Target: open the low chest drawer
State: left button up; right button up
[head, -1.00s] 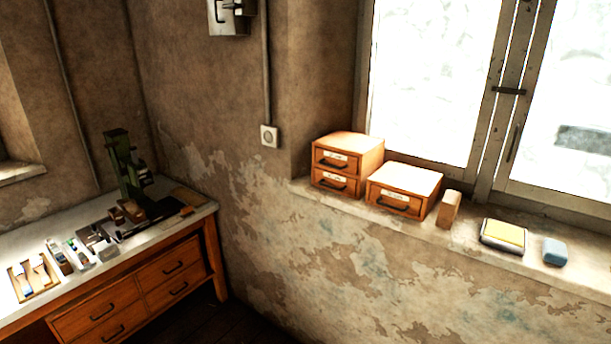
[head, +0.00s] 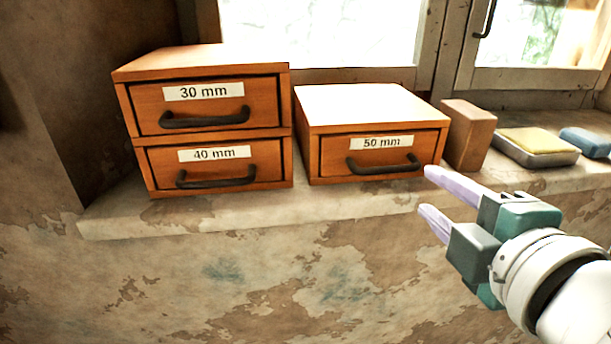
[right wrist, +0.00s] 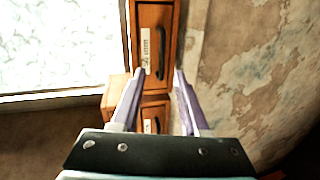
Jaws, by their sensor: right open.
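The low chest (head: 372,105) is a single-drawer orange wooden box on the sill. Its shut drawer has a "50 mm" label and a dark bow handle (head: 383,165). My right gripper (head: 428,190) is open and empty, its pale purple fingers pointing left, just right of and slightly below the handle in the head view. In the right wrist view, turned sideways, the handle (right wrist: 161,55) shows beyond and between the fingertips (right wrist: 159,72). I see no contact; the exact gap is unclear. My left gripper is not in view.
A two-drawer chest (head: 205,65), labelled "30 mm" and "40 mm", stands left of the low chest. A brown block (head: 468,135), a yellow-topped tray (head: 535,142) and a blue block (head: 588,142) sit to the right. The space before the sill is free.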

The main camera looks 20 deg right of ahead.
aim_at(391, 171)
jog(key=shift+n, duration=0.4)
jog(key=x, duration=1)
jog(key=shift+w+a+f+p, duration=0.25)
jog(key=shift+a+p, duration=0.05)
jog(key=shift+c, duration=0.4)
grip_shut()
